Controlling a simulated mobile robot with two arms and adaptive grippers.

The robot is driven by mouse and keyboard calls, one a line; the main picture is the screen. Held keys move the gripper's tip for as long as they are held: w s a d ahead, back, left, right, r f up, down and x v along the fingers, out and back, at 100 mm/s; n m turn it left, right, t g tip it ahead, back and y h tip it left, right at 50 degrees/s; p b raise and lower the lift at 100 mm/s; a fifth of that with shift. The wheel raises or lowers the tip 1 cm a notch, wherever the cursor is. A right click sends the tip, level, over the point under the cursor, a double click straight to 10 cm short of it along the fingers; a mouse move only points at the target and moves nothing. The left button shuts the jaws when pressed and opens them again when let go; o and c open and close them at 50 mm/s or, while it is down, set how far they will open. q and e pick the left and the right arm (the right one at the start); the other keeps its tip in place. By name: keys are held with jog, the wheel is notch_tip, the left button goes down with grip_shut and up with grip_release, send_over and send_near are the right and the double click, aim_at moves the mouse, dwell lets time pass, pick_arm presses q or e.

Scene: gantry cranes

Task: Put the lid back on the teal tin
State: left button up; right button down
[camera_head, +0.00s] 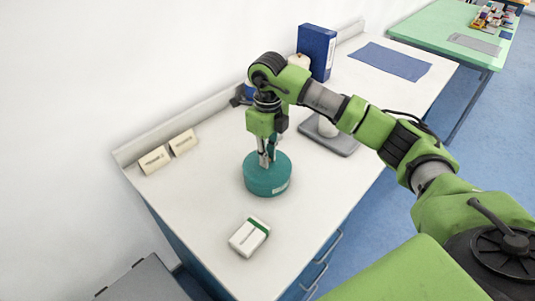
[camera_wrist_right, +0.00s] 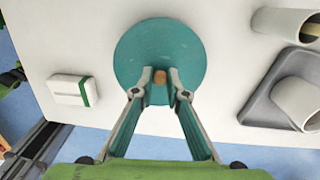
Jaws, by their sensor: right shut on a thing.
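The round teal tin (camera_head: 267,187) stands upright on the white counter, with a pale label on its side. Its teal lid (camera_wrist_right: 160,42) shows from above in the right wrist view as a full disc with a small wooden knob (camera_wrist_right: 160,88) in the middle. The lid appears to lie level on top of the tin; I cannot make out a gap between them. My right gripper (camera_head: 267,163) points straight down over the lid. It also shows in the right wrist view (camera_wrist_right: 160,92), with its fingertips shut on the knob from both sides. My left gripper is not in view.
A white box with a green stripe (camera_head: 249,237) lies in front of the tin. A grey tray (camera_head: 335,140) with a pale cylinder and a blue binder (camera_head: 316,50) are farther back.

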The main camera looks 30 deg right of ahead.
pick_arm(q)
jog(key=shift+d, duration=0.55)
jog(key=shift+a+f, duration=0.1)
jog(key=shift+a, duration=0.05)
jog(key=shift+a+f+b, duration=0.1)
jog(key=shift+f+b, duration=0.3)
jog(key=shift+b, duration=0.05)
pick_arm(e)
jog(key=shift+f, duration=0.15)
dwell(1.3)
jog(key=c, duration=1.4)
grip_release()
jog(key=shift+c, duration=0.2)
jog(key=shift+r+p, duration=2.15)
jog(key=shift+r, duration=1.4)
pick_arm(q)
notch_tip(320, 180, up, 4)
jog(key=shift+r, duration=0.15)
